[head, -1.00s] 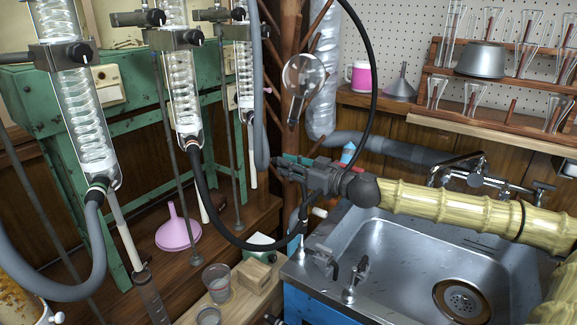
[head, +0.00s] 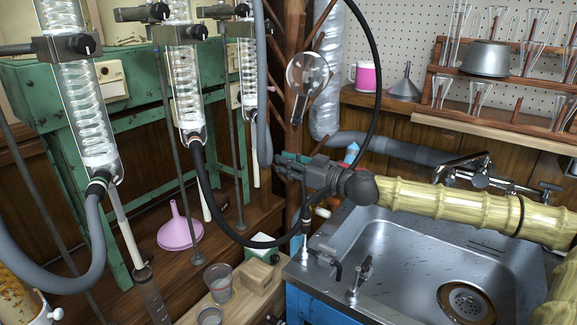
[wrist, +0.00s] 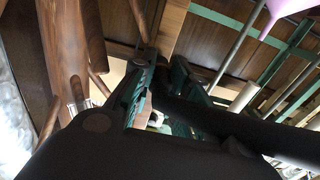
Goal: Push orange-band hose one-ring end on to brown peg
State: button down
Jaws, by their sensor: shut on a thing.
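My gripper (head: 281,161) is at the lower part of the brown wooden post (head: 297,100), which carries several slanting brown pegs. It is shut on a grey hose (head: 263,125) that hangs beside the third condenser. In the wrist view the hose, dark in shadow (wrist: 245,132), runs off to the right from between the green-padded fingers (wrist: 160,95). The post (wrist: 68,45) and a peg (wrist: 138,18) show close to the fingertips. I cannot tell whether the hose touches a peg. Its end is mostly hidden, and I cannot make out an orange band or ring.
A black hose (head: 220,225) loops from the middle condenser (head: 187,95) below my gripper. A round glass flask (head: 306,75) hangs on the post above. The metal sink (head: 400,250) is at right. A pink funnel (head: 180,230) stands lower left.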

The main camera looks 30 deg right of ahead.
jog(key=shift+w+a, duration=0.1)
jog(key=shift+w, duration=0.15)
dwell(0.7)
jog(key=c, duration=1.3)
grip_release()
jog(key=shift+v, duration=3.2)
jog(key=shift+s+d, duration=0.25)
jog(key=shift+s, duration=0.25)
jog(key=shift+r, duration=0.1)
